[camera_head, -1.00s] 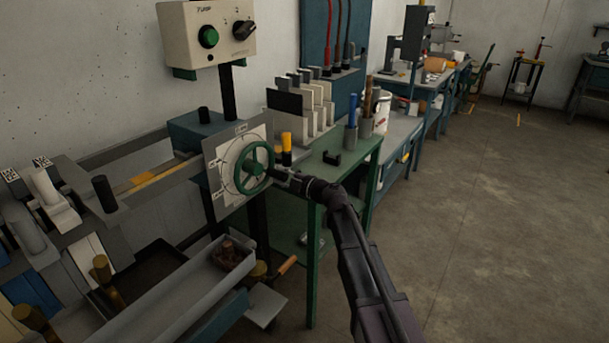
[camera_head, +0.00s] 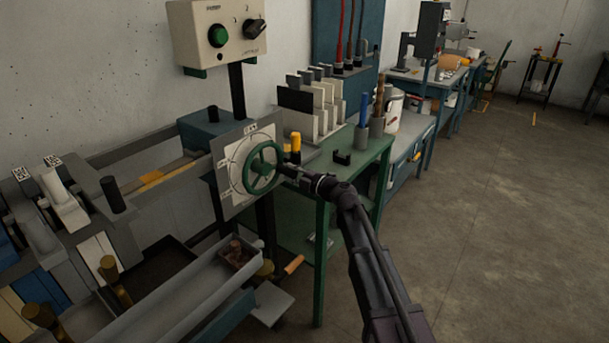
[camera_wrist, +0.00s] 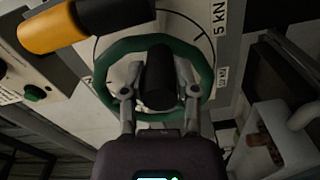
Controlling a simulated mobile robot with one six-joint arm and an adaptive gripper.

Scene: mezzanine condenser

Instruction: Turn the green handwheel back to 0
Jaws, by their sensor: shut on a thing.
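The green handwheel (camera_head: 254,182) stands upright in front of a white round dial on a square plate (camera_head: 235,205). Its green rim fills the middle of the wrist view (camera_wrist: 103,75). My gripper (camera_head: 285,171) reaches the wheel's right side in the head view. In the wrist view, my gripper's two fingers (camera_wrist: 160,92) close on both sides of a black cylindrical knob (camera_wrist: 160,75) in front of the wheel. Dial marks and a "5 kN" label (camera_wrist: 219,17) show beside the wheel. Which mark the wheel stands at cannot be told.
A black-and-yellow cylinder (camera_wrist: 55,30) lies close to the wheel at upper left in the wrist view. A control box (camera_head: 215,35) hangs above. A green table (camera_head: 350,170) stands behind the wheel, and a grey trough (camera_head: 185,300) below. Open floor lies right.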

